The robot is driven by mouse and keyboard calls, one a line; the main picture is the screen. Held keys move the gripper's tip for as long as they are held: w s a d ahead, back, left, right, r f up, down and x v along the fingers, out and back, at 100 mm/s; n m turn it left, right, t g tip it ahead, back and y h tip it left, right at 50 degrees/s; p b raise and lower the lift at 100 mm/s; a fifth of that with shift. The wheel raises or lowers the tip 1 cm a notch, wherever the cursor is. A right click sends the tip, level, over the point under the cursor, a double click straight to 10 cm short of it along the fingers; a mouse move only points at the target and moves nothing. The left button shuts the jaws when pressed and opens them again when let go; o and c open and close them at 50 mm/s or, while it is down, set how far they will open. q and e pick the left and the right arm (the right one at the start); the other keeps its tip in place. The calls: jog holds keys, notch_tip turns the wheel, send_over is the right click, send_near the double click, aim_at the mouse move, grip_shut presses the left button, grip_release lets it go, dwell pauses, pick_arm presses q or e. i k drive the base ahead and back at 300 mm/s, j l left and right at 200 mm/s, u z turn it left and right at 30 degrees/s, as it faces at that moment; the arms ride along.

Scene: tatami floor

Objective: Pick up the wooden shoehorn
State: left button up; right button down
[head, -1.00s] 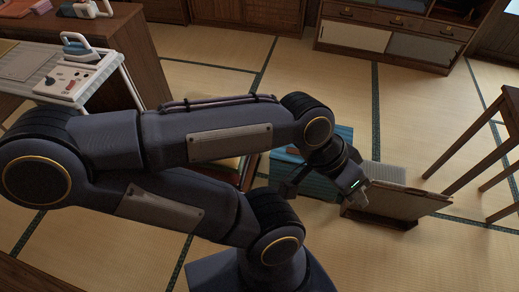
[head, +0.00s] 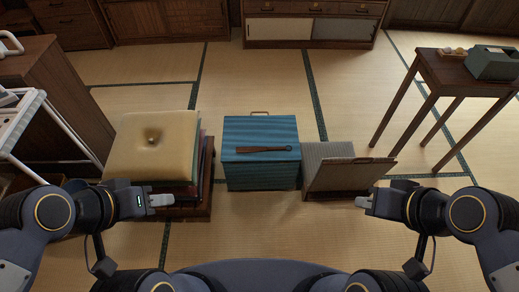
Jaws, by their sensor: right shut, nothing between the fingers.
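The wooden shoehorn (head: 264,150) is a dark brown, slim piece lying flat on top of the blue striped box (head: 260,176). It runs left to right, with its thin end at the right. My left gripper (head: 161,201) is in front of the cushion stack, left of and nearer than the box, apart from the shoehorn. It looks shut and empty. My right gripper (head: 365,202) is shut and empty near the folded board, to the right of the box. Nothing hides the shoehorn.
A cream cushion (head: 150,145) tops a stack left of the box. A tilted brown board (head: 347,178) stands close on its right. A wooden table (head: 465,76) is at the right, a white rack (head: 32,125) at the left. Tatami behind the box is clear.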

aim_at(252, 148)
jog(key=i+l, duration=0.2)
jog(key=l, duration=0.15)
jog(key=i+l, duration=0.15)
jog(key=l, duration=0.15)
jog(key=i+l+u, duration=0.1)
jog(key=l, duration=0.25)
jog(key=i+l, duration=0.4)
jog(key=l, duration=0.3)
jog(key=i+l+u, duration=0.1)
jog(key=l, duration=0.25)
jog(key=i, duration=0.1)
